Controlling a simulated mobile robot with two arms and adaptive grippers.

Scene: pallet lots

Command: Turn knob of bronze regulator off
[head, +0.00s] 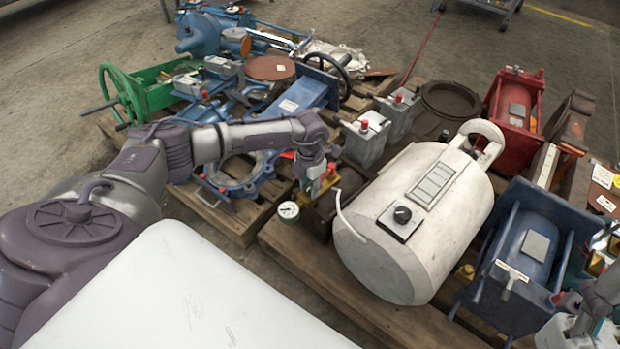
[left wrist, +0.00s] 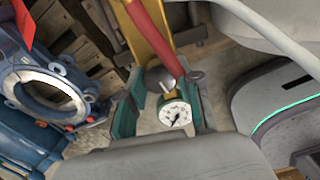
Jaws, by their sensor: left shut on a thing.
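The bronze regulator (head: 330,180) is at the near left edge of the right-hand pallet, in the middle of the head view. It has a yellow-brass body, a red part and a round white gauge (head: 288,211). My left gripper (head: 308,184) reaches down to it and is shut on it. In the left wrist view the regulator's brass body (left wrist: 148,36) and gauge (left wrist: 175,113) show by the green-padded fingers (left wrist: 163,112). The knob is mostly hidden, so its setting cannot be read. Part of my right arm shows at the lower right; its jaws are unclear.
A white tank (head: 440,235) with a black dial stands right of the regulator. A thin pale curved rod (head: 345,215) is close to my left gripper. A blue flanged valve (head: 235,175) lies to the left.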

